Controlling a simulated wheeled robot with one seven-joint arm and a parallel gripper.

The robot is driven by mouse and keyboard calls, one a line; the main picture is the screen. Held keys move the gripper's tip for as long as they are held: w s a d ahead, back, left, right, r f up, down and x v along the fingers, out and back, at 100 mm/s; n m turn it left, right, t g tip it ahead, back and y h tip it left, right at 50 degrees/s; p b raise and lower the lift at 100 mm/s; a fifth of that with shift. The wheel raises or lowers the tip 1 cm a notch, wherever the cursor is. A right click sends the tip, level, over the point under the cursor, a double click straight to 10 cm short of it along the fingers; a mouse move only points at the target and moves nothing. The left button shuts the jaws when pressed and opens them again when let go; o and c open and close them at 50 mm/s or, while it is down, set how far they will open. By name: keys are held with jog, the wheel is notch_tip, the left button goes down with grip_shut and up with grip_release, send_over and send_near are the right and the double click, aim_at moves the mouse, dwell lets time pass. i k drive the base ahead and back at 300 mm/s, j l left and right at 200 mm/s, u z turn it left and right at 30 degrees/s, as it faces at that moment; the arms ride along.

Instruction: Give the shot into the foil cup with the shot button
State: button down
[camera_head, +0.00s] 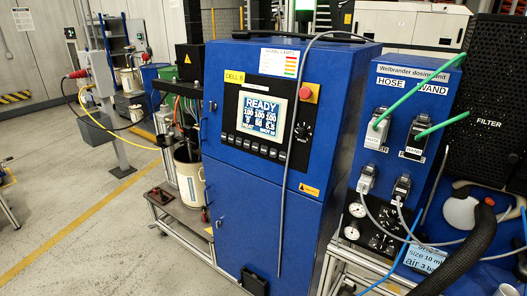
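The blue dosing cabinet (235,210) stands in the middle, with a lit screen (261,114) that reads READY above rows of numbers. A row of small dark buttons (256,147) runs under the screen. Their labels are too small to read, so I cannot tell which is the shot button. A red button (308,93) on a yellowish plate and a black knob (302,131) sit right of the screen. I cannot make out a foil cup. My gripper is not in view.
Right of the cabinet, the hose and wand unit (412,86) carries plugs, green tubes and gauges. A thick black hose (470,255) and a sign (427,258) mentioning size 10 ml are at lower right. A bucket (189,178) stands left. The floor at lower left is clear.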

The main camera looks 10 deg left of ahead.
aim_at(265, 149)
jog(key=i+j+u, duration=0.15)
jog(key=u, duration=0.3)
jog(key=i+j+u, duration=0.2)
jog(key=u, duration=0.3)
jog(key=i+j+u, duration=0.2)
jog(key=u, duration=0.25)
jog(key=i+j+u, duration=0.1)
jog(key=u, duration=0.35)
jog(key=i+l, duration=0.05)
jog(key=i, duration=0.05)
